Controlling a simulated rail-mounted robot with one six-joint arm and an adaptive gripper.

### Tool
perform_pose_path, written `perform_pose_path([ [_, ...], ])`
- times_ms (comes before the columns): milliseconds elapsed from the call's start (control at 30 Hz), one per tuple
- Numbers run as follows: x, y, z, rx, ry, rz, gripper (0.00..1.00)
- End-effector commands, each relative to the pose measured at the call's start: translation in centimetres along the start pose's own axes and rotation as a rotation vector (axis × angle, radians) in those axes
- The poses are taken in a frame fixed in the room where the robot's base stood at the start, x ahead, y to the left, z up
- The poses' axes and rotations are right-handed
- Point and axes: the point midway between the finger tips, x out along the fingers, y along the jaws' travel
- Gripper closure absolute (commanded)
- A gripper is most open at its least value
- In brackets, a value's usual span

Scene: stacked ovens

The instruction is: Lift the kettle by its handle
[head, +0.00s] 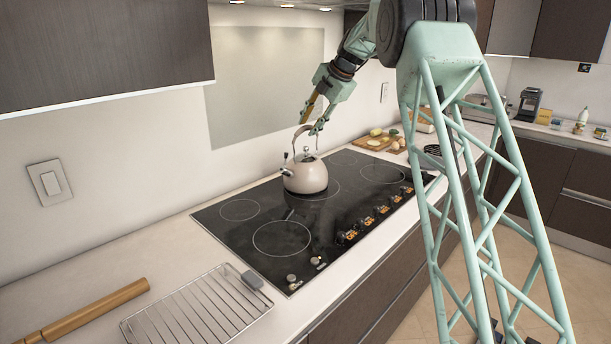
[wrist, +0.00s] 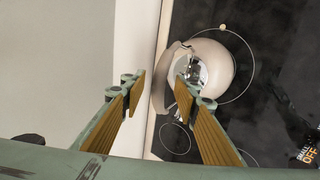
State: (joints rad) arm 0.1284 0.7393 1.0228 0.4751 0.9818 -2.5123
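A cream kettle (head: 306,177) stands upright on the black cooktop, its tall arched handle (head: 294,141) rising above the lid. In the wrist view the kettle (wrist: 219,55) is seen from above, right of the gap between the fingers. The handle (wrist: 159,95) shows partly in that gap. My gripper (head: 314,116) is at the top of the handle, pointing down. In the wrist view the two wood-coloured fingers of my gripper (wrist: 160,84) stand apart with no visible grip on the handle. Whether either finger touches the handle cannot be told.
The cooktop (head: 232,232) has control knobs (head: 364,221) along its front edge. A wire rack (head: 197,306) and a rolling pin (head: 88,310) lie on the near counter. Cutting boards with food (head: 378,141) sit beyond the cooktop. A wall runs close behind the kettle.

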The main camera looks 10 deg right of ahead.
Motion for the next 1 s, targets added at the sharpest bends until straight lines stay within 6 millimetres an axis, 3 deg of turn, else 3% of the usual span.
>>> perform_pose_path([
  [633,0.23,0.02,0.0,0.0,0.0,0.0,0.72],
  [933,0.24,0.02,-0.01,0.0,0.0,0.0,0.99],
  [1000,0.24,0.01,0.0,0.0,0.0,0.0,1.0],
])
